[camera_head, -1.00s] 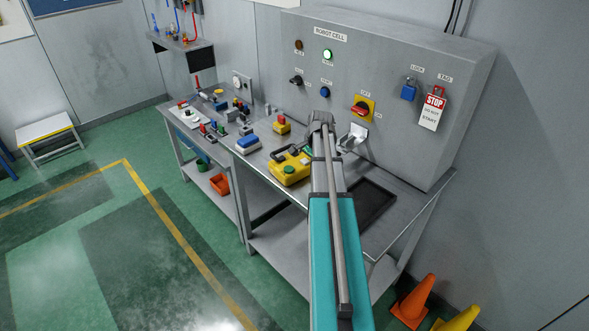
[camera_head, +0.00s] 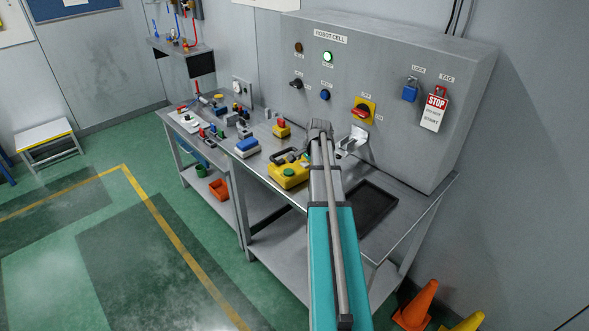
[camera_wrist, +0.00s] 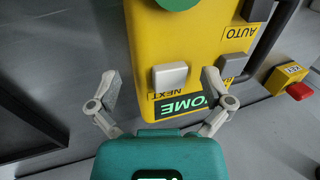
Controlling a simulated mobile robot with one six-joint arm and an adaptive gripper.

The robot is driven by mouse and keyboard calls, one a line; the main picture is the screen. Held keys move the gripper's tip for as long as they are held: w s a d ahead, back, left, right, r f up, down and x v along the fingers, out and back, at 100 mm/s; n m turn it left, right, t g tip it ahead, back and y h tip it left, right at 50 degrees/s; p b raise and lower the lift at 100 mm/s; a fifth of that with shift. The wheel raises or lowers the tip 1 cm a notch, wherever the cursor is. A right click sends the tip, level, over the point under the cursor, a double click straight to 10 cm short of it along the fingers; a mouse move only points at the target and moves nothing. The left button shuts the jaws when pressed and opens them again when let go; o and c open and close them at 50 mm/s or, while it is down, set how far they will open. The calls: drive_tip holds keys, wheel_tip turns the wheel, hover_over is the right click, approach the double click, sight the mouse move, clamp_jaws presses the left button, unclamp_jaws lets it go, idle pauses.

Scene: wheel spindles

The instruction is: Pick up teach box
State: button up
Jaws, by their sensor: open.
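The teach box is a yellow box (camera_head: 289,171) with a green button and dark parts, lying on the metal bench just left of my arm in the head view. In the wrist view the yellow box (camera_wrist: 185,50) fills the upper middle, with a grey button, a green HOME label and NEXT and AUTO lettering. My gripper (camera_wrist: 163,88) is open, its two fingers apart near the box's lower end. The left finger is beside the box's left edge; the right finger overlaps its right part in the picture. I cannot tell whether they touch it.
A small yellow box with a red button (camera_head: 281,128) and a blue-and-white box (camera_head: 247,147) stand nearby on the bench (camera_head: 330,222). A dark tray (camera_head: 371,208) lies to the right. The grey ROBOT CELL cabinet (camera_head: 390,70) rises behind. Orange cone (camera_head: 417,305) on the floor.

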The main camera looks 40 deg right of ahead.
drive_tip(key=c, duration=1.3)
drive_tip(key=shift+r, duration=0.15)
wheel_tip(320, 180, up, 2)
drive_tip(key=p, duration=0.2)
drive_tip(key=shift+r+p, duration=0.25)
drive_tip(key=shift+p, duration=0.15)
drive_tip(key=shift+s+a+r+p, duration=0.1)
drive_tip(key=shift+s+r+p, duration=1.6)
drive_tip(key=shift+s, duration=0.65)
drive_tip(key=shift+s+a+r+p, duration=0.1)
drive_tip(key=shift+s+r+p, duration=1.65)
drive_tip(key=shift+s, duration=0.55)
drive_tip(key=shift+s+a+r+p, duration=0.1)
drive_tip(key=shift+s+r+p, duration=1.6)
drive_tip(key=shift+s, duration=0.65)
